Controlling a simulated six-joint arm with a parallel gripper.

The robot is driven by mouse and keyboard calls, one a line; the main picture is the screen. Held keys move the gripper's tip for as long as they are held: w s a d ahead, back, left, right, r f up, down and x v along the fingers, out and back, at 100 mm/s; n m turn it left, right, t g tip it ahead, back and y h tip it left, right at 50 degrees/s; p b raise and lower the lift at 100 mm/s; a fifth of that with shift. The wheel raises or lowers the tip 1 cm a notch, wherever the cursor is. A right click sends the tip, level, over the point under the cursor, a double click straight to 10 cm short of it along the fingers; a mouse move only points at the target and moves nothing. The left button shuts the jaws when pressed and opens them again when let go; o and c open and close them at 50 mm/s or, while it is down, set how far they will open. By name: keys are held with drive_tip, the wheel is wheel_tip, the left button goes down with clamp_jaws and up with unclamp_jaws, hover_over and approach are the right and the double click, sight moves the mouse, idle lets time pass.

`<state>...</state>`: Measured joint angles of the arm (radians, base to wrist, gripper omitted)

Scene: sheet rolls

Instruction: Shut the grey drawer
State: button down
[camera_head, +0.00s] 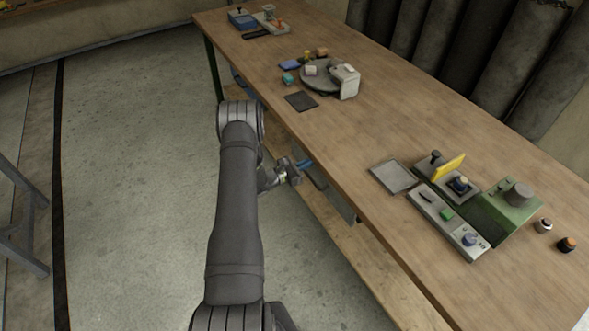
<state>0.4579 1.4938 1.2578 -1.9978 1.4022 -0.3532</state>
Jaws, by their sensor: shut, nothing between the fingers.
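The grey drawer (338,198) shows under the front edge of the workbench, near the middle of its length. Only a narrow part of it is visible past the bench top, so how far it stands out is hard to tell. My gripper (297,172) is shut and empty, beside the left end of the drawer and below the bench top. It is small here, and I cannot tell whether it touches the drawer front. A small blue part (304,164) shows just behind my gripper; whether it lies in the drawer is unclear.
The wooden workbench (330,130) runs from upper left to lower right, with a lower board (335,240) below. A green machine (512,207), grey trays and a round fixture (322,76) stand on top. The floor at left is open, with a metal frame (25,215) at the edge.

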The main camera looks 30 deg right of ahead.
drive_tip(key=shift+d, duration=1.15)
drive_tip(key=shift+d+r, duration=0.1)
drive_tip(key=shift+r, duration=0.05)
drive_tip(key=a, duration=1.5)
drive_tip(key=shift+d, duration=0.15)
drive_tip(key=d, duration=1.3)
drive_tip(key=shift+d+f, duration=0.2)
drive_tip(key=shift+d, duration=0.1)
